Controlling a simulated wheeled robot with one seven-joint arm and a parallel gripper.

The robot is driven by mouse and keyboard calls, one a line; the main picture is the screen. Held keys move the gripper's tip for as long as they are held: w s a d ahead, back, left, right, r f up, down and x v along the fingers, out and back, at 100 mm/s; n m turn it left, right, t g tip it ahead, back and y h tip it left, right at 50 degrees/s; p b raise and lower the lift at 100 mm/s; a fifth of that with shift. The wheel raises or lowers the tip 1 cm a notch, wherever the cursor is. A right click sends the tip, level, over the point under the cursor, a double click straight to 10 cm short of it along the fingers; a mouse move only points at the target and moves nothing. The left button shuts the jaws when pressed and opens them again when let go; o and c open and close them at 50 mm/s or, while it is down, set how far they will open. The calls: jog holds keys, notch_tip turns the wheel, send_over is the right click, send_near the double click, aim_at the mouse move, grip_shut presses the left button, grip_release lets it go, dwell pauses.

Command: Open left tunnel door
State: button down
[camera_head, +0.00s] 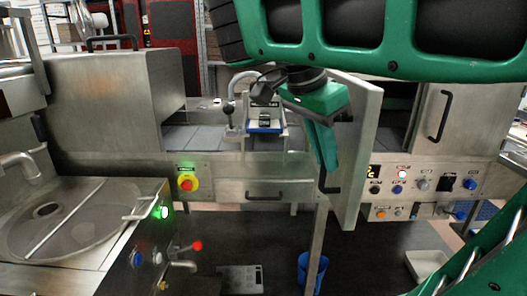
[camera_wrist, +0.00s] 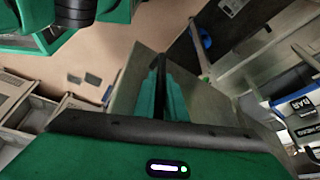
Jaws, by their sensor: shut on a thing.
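The left tunnel door (camera_head: 359,155) is a pale steel panel, swung out from the machine front and seen at a steep angle. Its black bar handle (camera_head: 327,184) is on the door's left face, and its lower end shows below my fingers. My green gripper (camera_head: 328,162) is shut on this handle. The wrist view shows both green fingers (camera_wrist: 163,98) closed around the dark bar (camera_wrist: 160,70). The upper handle is hidden by my gripper, and my arm covers the top of the opening. The right-hand door (camera_head: 432,115), with its own black handle, looks closed.
A control panel (camera_head: 422,184) with buttons and a display lies right of the open door. A red stop button (camera_head: 187,184) is on the left. A round basin (camera_head: 65,225) stands front left. A blue bin (camera_head: 309,270) is on the floor below the door.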

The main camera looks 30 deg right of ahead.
jog(key=shift+w+d, duration=0.1)
jog(key=c, duration=1.8)
grip_release()
jog(key=shift+r, duration=0.1)
jog(key=shift+a+r, duration=0.2)
jog(key=shift+r, duration=0.15)
jog(key=a, duration=1.2)
jog(key=shift+w, duration=0.2)
jog(key=shift+s, duration=0.1)
